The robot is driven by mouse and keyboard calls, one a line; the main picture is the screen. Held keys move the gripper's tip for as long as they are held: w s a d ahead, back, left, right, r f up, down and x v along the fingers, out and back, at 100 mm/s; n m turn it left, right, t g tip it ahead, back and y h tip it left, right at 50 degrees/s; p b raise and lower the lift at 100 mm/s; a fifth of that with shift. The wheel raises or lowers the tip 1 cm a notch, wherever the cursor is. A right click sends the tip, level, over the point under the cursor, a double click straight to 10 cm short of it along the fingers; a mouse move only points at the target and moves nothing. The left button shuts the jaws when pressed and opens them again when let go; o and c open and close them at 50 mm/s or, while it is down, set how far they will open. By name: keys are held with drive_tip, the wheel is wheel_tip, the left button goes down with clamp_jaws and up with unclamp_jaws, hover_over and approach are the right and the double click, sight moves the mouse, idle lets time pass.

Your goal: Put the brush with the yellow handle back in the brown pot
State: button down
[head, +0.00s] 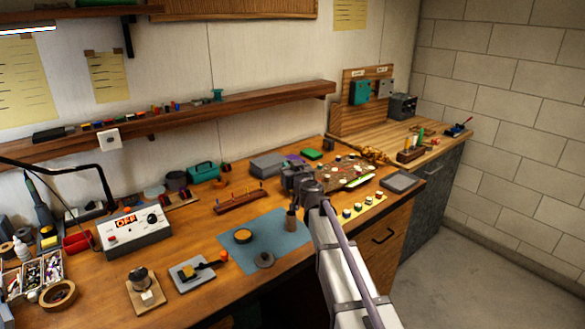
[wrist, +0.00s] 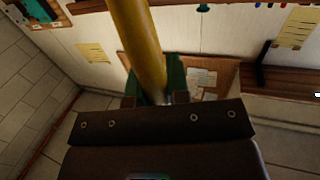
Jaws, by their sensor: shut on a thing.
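My gripper (head: 294,180) is over the workbench, near the back right of the blue mat. In the wrist view, the gripper (wrist: 155,94) is shut on the brush's thick yellow handle (wrist: 138,38), which runs up out of the top of the picture. The brush's bristles do not show, and I cannot make out the brush in the head view. A small brown cylinder that looks like the brown pot (head: 291,219) stands upright on the right part of the mat, just below my gripper in the picture. The inside of the pot is too small to see.
A circuit board (head: 345,172) and small knobs lie to the right. A power supply (head: 134,231) stands left.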

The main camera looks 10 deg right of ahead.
drive_tip(key=f+b, duration=0.4)
drive_tip(key=shift+s+a+f, duration=0.1)
drive_tip(key=shift+a, duration=0.1)
drive_tip(key=shift+f+b, duration=0.3)
drive_tip(key=shift+b, duration=0.05)
idle(1.2)
drive_tip(key=shift+f+b, duration=3.2)
drive_tip(key=c, duration=1)
unclamp_jaws()
drive_tip(key=shift+o, duration=0.4)
drive_tip(key=o, duration=0.3)
